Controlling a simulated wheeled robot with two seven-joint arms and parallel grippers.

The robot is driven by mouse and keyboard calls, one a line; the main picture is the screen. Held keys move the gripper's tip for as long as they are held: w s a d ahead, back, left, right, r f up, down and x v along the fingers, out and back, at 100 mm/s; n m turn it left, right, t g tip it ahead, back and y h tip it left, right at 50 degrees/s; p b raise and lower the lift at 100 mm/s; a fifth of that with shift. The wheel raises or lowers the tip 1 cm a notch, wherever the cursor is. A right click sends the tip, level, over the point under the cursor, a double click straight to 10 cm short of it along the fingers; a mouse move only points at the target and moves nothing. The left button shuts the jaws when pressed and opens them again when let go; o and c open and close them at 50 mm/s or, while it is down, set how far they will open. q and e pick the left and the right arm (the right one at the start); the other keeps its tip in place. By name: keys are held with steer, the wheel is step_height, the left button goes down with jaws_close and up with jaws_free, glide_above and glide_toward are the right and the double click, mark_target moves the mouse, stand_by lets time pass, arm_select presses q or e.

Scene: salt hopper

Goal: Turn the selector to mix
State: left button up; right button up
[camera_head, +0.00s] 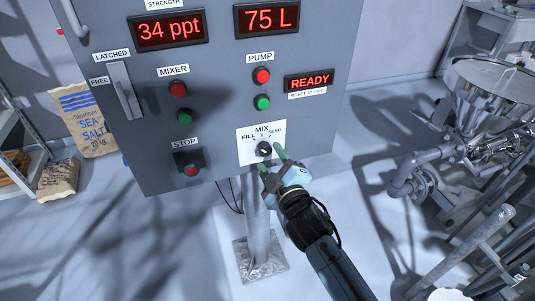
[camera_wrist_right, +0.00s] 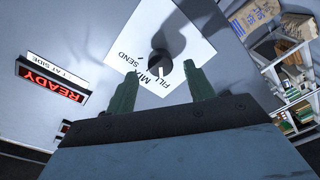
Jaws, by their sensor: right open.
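The selector (camera_head: 264,149) is a dark round knob on a white plate (camera_head: 246,155) marked FILL, MIX and SEND, low on the grey panel. It also shows in the right wrist view (camera_wrist_right: 161,62); which mark it points at is too small to tell. My right gripper (camera_head: 271,161) is open, its green fingertips just below and right of the knob in the head view. In the right wrist view its two fingers (camera_wrist_right: 158,88) stand apart with the knob between and beyond their tips; I cannot tell if they touch it. My left gripper is not in view.
The panel (camera_head: 225,100) has red and green MIXER and PUMP buttons, a STOP button (camera_head: 190,170), a latch lever (camera_head: 125,90) and a READY display (camera_head: 308,81). A steel hopper with pipes (camera_head: 490,90) stands right. Salt sacks (camera_head: 88,120) stand left.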

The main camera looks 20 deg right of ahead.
mark_target(266, 152)
steer(key=shift+w+a, duration=0.15)
steer(key=shift+w, duration=1.35)
steer(key=c, duration=1)
